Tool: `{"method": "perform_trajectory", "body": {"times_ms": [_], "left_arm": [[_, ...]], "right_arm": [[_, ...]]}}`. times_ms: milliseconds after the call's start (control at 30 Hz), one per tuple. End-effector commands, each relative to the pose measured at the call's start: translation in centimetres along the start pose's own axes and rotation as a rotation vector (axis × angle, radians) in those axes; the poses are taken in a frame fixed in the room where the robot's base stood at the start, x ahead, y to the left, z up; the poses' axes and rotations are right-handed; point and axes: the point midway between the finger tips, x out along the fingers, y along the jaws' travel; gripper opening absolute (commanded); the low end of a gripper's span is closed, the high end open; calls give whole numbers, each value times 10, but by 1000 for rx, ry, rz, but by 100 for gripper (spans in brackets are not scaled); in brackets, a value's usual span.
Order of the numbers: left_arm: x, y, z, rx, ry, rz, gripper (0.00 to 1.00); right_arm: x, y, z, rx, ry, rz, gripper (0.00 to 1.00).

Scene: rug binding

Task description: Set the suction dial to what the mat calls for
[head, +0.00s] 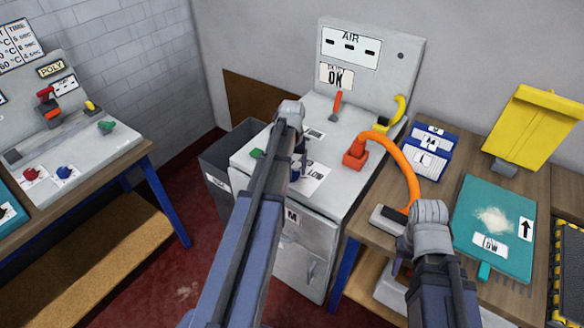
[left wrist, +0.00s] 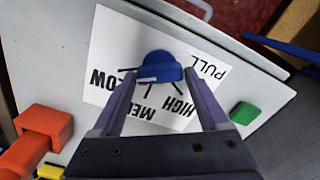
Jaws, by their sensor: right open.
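The blue suction dial (left wrist: 160,68) sits on a white label (left wrist: 110,100) with LOW, MED and HIGH around it, on the grey machine's top. I cannot tell which mark the dial points to. A teal mat (head: 515,255) lies on the right bench with a pale patch, an arrow label and a white tag (head: 490,245), partly readable as ending in "W". My right gripper (head: 400,265) is open beside the mat's left edge.
A green button (left wrist: 245,113) and an orange-red fitting (head: 355,158) with an orange hose (head: 405,165) flank the dial. The AIR panel (head: 352,45) rises behind. Another machine stands at left.

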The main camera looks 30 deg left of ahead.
Motion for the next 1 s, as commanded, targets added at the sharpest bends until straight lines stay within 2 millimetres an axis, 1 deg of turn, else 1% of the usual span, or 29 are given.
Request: {"method": "perform_trajectory", "body": {"times_ms": [33,167,433,567,767,1000], "left_arm": [[0,0,0,0,0,0,84],[0,0,0,-1,0,0,99],[-1,0,0,-2,0,0,100],[-5,0,0,-2,0,0,100],[-23,0,0,-2,0,0,100],[-55,0,0,-2,0,0,100]], "right_arm": [[0,0,0,0,0,0,50],[0,0,0,0,0,0,50],[-1,0,0,0,0,0,50],[-5,0,0,0,0,0,50],[-22,2,1,0,0,0,50],[-55,5,3,0,0,0,50]]}}
